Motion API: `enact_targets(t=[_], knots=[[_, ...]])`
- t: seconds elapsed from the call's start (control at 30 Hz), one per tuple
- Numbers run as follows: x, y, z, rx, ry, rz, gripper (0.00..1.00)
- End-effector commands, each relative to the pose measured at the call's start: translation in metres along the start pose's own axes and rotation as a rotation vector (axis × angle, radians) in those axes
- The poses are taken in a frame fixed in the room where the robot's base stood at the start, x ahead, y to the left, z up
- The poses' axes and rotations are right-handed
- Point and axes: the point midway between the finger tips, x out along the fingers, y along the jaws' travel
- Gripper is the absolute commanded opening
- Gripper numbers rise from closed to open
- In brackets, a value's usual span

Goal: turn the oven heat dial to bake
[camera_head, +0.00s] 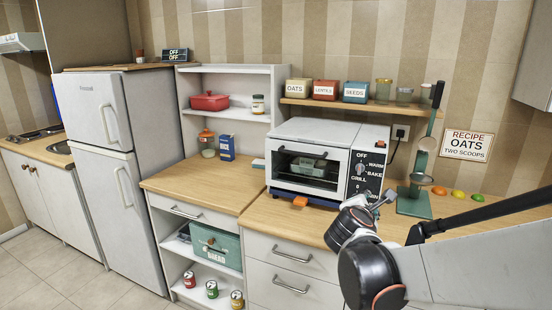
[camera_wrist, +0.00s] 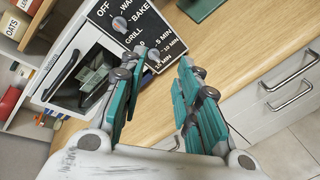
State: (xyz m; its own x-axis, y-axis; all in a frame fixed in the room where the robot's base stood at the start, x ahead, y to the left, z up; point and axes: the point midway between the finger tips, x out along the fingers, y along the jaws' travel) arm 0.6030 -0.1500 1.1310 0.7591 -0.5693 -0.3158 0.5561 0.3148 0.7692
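The white toaster oven (camera_head: 310,155) stands on the wooden counter, with a black control panel on its right side. The upper heat dial (camera_head: 361,168) is a grey knob amid the labels OFF, WARM, BAKE and GRILL. It also shows in the wrist view (camera_wrist: 119,24), but its pointer is too small to read. Below it is the timer dial (camera_wrist: 153,54), with minute marks. My gripper (camera_head: 383,199) is in front of the lower panel and partly hides it. In the wrist view my gripper (camera_wrist: 158,78) has its teal fingers spread, empty and apart from both dials.
A green stand with a ladle (camera_head: 414,200) is close to the right of my gripper. A shelf (camera_head: 375,105) with labelled tins is above. An orange item (camera_head: 300,201) lies at the oven's front.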

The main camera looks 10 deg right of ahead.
Motion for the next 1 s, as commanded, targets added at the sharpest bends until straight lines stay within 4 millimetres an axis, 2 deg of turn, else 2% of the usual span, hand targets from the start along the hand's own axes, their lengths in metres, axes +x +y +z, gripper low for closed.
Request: enact_targets(t=[0.03,0.2,0.43,0.53,0.73,1.0], knots=[[0.012,0.011,0.000,-0.102,-0.027,0.029,0.30],[0.043,0.035,-0.006,-0.483,-0.131,0.121,0.30],[0.067,0.050,-0.019,-0.851,-0.244,0.185,0.30],[0.071,0.052,-0.023,-0.922,-0.266,0.194,0.30],[0.084,0.055,-0.023,-0.950,-0.276,0.196,0.30],[0.131,0.067,-0.015,-0.946,-0.275,0.195,0.30]])
